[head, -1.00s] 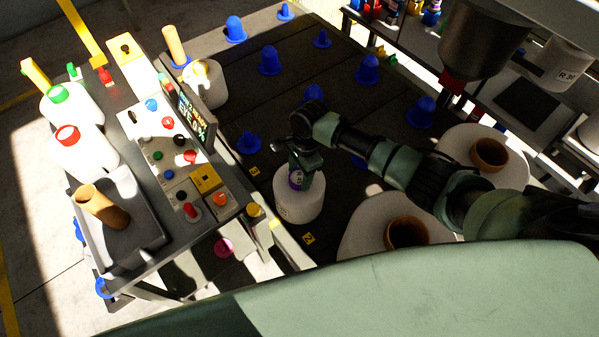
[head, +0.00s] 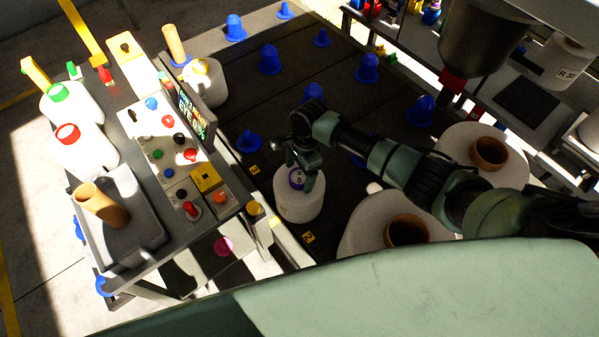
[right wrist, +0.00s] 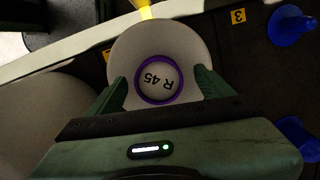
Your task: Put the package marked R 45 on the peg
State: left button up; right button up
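The package marked R 45 (head: 300,206) is a white bobbin with a purple ring around its core. It stands upright on the dark pegboard (head: 335,152), near its left edge. The right wrist view shows its label and ring from above (right wrist: 158,48). Whether a peg is under it is hidden. My right gripper (head: 300,172) is over its top; in the right wrist view the fingers (right wrist: 160,88) are spread on either side of the purple ring with gaps, so it is open. Blue pegs (head: 269,60) stand bare on the board. My left gripper is not in view.
A grey control table (head: 150,262) with buttons, a screen and white bottles stands left of the board. Large white bobbins with brown cores (head: 360,232) lie close to the right, below my arm. A shelf with an R 30 bobbin (head: 562,62) is at right.

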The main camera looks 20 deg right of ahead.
jog(key=shift+s+d+f, duration=0.1)
jog(key=shift+s+f, duration=0.1)
jog(key=r, duration=0.8)
jog(key=shift+w+d+b, duration=0.25)
jog(key=shift+d+b, duration=0.05)
jog(key=shift+d, duration=0.1)
jog(key=shift+a, duration=0.15)
